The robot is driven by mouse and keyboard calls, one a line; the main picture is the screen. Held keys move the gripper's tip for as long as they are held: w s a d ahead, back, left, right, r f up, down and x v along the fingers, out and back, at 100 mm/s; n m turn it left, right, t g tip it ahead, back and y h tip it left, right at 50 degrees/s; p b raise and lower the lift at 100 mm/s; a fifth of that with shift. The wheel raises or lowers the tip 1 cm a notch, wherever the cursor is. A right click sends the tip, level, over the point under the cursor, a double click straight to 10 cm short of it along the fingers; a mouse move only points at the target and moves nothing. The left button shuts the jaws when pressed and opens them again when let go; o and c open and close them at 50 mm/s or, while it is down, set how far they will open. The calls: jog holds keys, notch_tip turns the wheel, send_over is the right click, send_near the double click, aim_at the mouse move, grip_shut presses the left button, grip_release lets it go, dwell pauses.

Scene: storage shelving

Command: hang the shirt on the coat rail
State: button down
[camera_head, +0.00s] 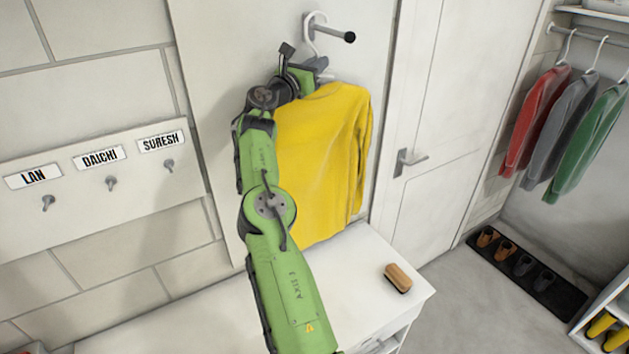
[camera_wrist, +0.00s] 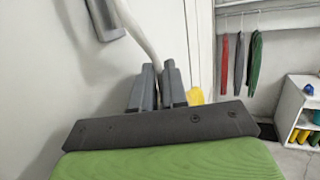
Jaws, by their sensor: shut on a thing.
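The yellow shirt (camera_head: 325,140) is on a hanger, upright in front of the white wall panel. It shows only as a small patch in the wrist view (camera_wrist: 195,97). My gripper (camera_head: 316,68) is shut on the hanger just above the shirt's collar; its fingers (camera_wrist: 158,86) close around the hanger's pale neck (camera_wrist: 142,40) in the wrist view. The hanger's hook is at a dark wall peg (camera_head: 338,36); I cannot tell whether it rests on it. The coat rail (camera_head: 590,36) is at the upper right, with red, grey and green shirts hanging from it.
A white bench (camera_head: 365,262) stands below the shirt, with a wooden brush (camera_head: 398,278) on it. A white door (camera_head: 425,130) lies between the shirt and the rail. Shoes stand on a dark mat (camera_head: 560,290) below the rail. Name-labelled hooks (camera_head: 111,183) are at left.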

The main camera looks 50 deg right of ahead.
jog(key=shift+s+r, duration=0.2)
jog(key=shift+r, duration=0.25)
jog(key=shift+s, duration=0.2)
jog(key=shift+w+a+f+b, duration=0.1)
jog(key=shift+w+a+b, duration=0.25)
jog(key=shift+a, duration=0.1)
jog(key=shift+w+a+b, duration=0.2)
jog(key=shift+a+b, duration=0.1)
jog(key=shift+a, duration=0.65)
jog(key=shift+w+a+b, duration=0.15)
jog(key=shift+w+a, duration=0.15)
jog(key=shift+a, duration=0.6)
jog(key=shift+w+a+b, duration=0.1)
jog(key=shift+w+a, duration=0.15)
jog(key=shift+a, duration=0.6)
jog(key=shift+w+a+b, duration=0.15)
jog(key=shift+w+a, duration=0.15)
jog(key=shift+a, duration=0.6)
jog(key=shift+w+a, duration=0.1)
jog(key=shift+a, duration=0.15)
jog(key=shift+r, duration=0.2)
